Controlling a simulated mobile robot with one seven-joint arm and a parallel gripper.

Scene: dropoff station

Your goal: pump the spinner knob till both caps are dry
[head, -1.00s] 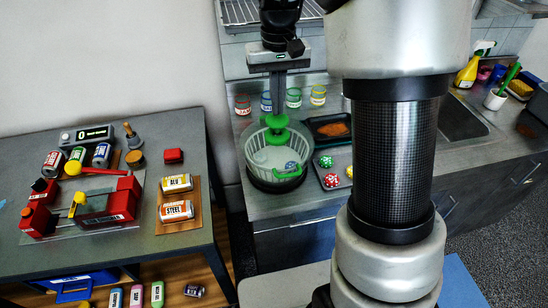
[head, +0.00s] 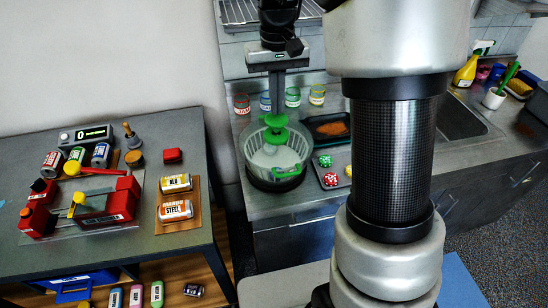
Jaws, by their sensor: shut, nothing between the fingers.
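The salad spinner (head: 249,156) stands on the counter in the head view, a clear bowl with a pale basket inside. Its green knob (head: 276,136) is at the top, on a green bar whose end shows at the bowl's front rim. My gripper (head: 277,114) points straight down with its fingers shut, directly above the knob, touching or nearly touching it. No cap can be made out clearly inside the bowl. Two spotted mushroom caps, one green (head: 325,160) and one red (head: 330,180), lie on a dark tray right of the spinner.
Several jars (head: 292,97) stand behind the spinner. A dark tray of orange food (head: 331,127) is behind right. The left table holds a red vise (head: 108,203), cans and a scale (head: 86,135). My arm hides the middle of the counter.

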